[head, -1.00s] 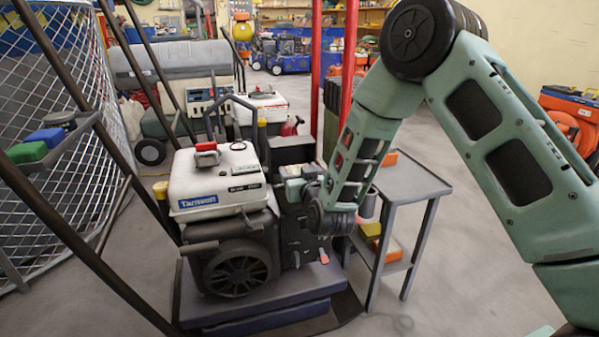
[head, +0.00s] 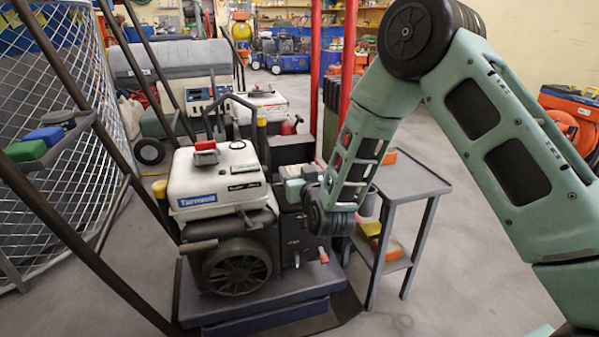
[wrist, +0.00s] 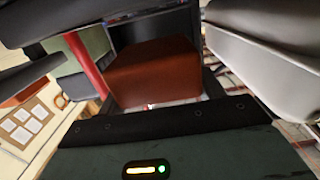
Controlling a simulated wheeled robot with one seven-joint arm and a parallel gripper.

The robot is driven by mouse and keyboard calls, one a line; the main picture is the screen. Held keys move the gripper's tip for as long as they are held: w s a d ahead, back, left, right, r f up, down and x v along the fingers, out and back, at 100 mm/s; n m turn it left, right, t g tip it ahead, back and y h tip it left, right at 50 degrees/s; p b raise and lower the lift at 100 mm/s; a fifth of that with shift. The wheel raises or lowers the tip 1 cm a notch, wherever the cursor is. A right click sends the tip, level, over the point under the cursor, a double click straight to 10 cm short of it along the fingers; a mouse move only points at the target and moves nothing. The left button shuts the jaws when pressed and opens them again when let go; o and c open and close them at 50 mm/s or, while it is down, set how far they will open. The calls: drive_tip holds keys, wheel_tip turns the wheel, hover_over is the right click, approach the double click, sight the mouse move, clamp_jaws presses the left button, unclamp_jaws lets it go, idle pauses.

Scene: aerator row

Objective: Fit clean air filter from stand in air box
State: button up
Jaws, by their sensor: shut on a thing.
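My gripper (wrist: 158,103) is shut on a red-brown block (wrist: 153,72), which looks like the air filter. The block sits in front of the palm in the wrist view, and dark surfaces lie behind and above it. In the head view my gripper (head: 296,190) is at the right side of the engine (head: 238,262), partly hidden by my wrist, and the block cannot be made out. A dark housing (head: 290,150) beside the engine's white cover may be the air box. Its opening, and whether the block touches it, cannot be told. The grey stand (head: 412,182) is to the right.
The white engine cover (head: 208,178) is close left of my gripper. An orange item (head: 388,158) lies on the stand's top, with coloured items on its lower shelf (head: 398,266). A red post (head: 316,70) rises behind. Floor is clear at right.

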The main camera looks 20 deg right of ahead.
drive_tip(key=shift+f+b, duration=0.7)
drive_tip(key=shift+f, duration=0.35)
drive_tip(key=shift+f, duration=0.2)
idle(0.4)
drive_tip(key=shift+f+b, duration=0.4)
drive_tip(key=shift+b, duration=0.1)
drive_tip(key=shift+f, duration=0.2)
drive_tip(key=o, duration=1)
